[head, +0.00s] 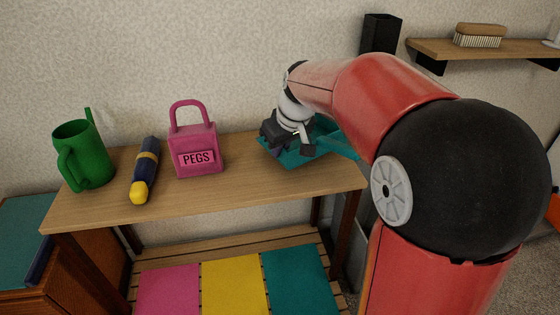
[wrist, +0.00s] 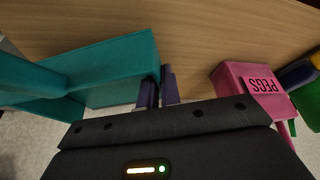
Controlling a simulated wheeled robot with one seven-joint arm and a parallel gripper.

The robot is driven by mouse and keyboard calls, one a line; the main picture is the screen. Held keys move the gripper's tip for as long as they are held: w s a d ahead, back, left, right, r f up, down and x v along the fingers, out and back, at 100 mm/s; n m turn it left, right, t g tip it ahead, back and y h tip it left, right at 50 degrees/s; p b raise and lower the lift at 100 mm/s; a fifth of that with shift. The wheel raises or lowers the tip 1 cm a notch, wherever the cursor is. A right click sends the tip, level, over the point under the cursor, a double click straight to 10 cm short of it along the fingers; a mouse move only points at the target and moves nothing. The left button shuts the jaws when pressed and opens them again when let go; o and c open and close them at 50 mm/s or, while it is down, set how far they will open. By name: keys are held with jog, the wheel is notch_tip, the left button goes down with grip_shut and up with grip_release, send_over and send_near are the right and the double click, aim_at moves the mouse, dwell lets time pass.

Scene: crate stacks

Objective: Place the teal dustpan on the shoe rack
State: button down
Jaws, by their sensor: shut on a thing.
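The teal dustpan (head: 296,158) is at the right end of the wooden top, partly hidden by my arm. My gripper (head: 288,146) is at it, shut on its edge. In the wrist view the dustpan (wrist: 115,62) lies left of the closed fingers (wrist: 158,88), its wall against them. I cannot tell whether the dustpan touches the wood. A low slatted wooden rack (head: 225,244), which looks like the shoe rack, stands below the top, with pink (head: 168,290), yellow (head: 234,284) and teal (head: 298,277) panels side by side.
A brush (head: 480,36) sits on a wall shelf (head: 490,50). The top's front strip is clear.

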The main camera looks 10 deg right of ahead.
aim_at(280, 160)
jog(key=shift+f, duration=1.85)
jog(key=shift+f+b, duration=0.1)
jog(key=shift+b, duration=0.2)
jog(key=c, duration=2)
grip_release()
jog(key=shift+f, duration=0.1)
jog(key=shift+c, duration=0.2)
jog(key=o, duration=0.4)
jog(key=shift+o, duration=0.2)
